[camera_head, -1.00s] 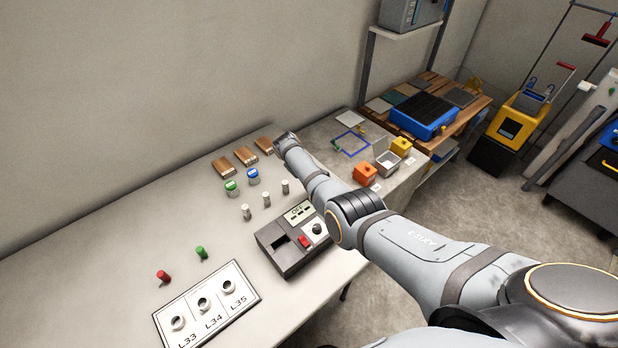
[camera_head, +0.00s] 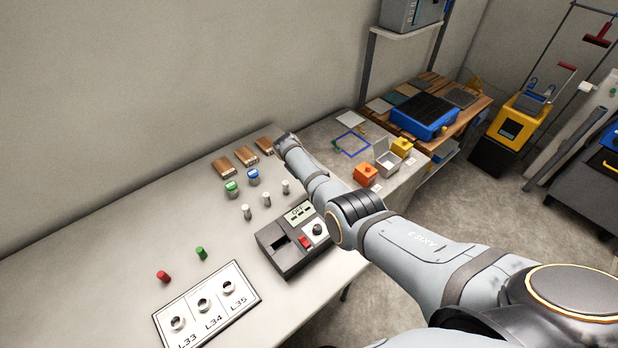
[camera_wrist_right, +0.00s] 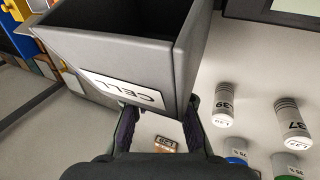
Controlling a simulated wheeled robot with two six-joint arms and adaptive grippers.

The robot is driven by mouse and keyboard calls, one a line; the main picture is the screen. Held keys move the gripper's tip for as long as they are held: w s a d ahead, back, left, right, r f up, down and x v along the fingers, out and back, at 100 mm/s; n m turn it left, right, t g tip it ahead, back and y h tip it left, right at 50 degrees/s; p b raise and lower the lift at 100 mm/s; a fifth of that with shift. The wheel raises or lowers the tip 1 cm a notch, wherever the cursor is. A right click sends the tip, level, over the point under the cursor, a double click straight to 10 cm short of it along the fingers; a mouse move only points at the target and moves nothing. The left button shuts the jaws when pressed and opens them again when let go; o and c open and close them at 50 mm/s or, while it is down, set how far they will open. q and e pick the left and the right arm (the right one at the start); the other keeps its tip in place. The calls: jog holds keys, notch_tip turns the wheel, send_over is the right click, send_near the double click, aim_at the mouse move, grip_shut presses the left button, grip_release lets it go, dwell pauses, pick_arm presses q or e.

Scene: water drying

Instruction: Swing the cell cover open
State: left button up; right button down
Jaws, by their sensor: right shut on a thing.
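A dark grey hollow part with a white label reading CELL (camera_wrist_right: 100,55) fills the upper left of the right wrist view, very close to the camera. I take it for the cell cover. My right gripper (camera_wrist_right: 158,118) is shut on its lower edge, one finger on each side. In the head view my right arm hides the gripper and this part. The meter (camera_head: 291,258) stands on the table there, with a dark opening, a small display and a red button. Its hinge is not clear. My left gripper is not in view.
White vials (camera_head: 266,200) and blue and green capped bottles (camera_head: 253,177) stand beyond the meter. Several brown blocks (camera_head: 245,156) lie by the wall. A three-socket panel (camera_head: 207,304) lies in front. The orange block (camera_head: 365,175) and yellow block (camera_head: 402,147) are at right.

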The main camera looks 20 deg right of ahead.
jog(key=shift+s+a+f, duration=0.35)
jog(key=shift+f, duration=0.15)
jog(key=c, duration=1.2)
grip_release()
jog(key=shift+r, duration=0.25)
jog(key=shift+w+d, duration=0.1)
jog(key=shift+d, duration=0.1)
jog(key=shift+w+a+r+p, duration=0.2)
jog(key=shift+a+r, duration=0.1)
jog(key=shift+r, duration=0.25)
jog(key=shift+w+a+r+p, duration=0.15)
jog(key=shift+a+r, duration=0.1)
jog(key=shift+r, duration=0.3)
jog(key=shift+w+a+r+p, duration=0.15)
jog(key=shift+w+a+r, duration=0.2)
jog(key=shift+a+r, duration=0.75)
jog(key=shift+w+a+r+p, duration=0.1)
jog(key=shift+w+a+r, duration=0.35)
jog(key=shift+r, duration=1.2)
jog(key=shift+w+a+r+p, duration=0.2)
jog(key=shift+a+r, duration=0.7)
jog(key=shift+r, duration=0.5)
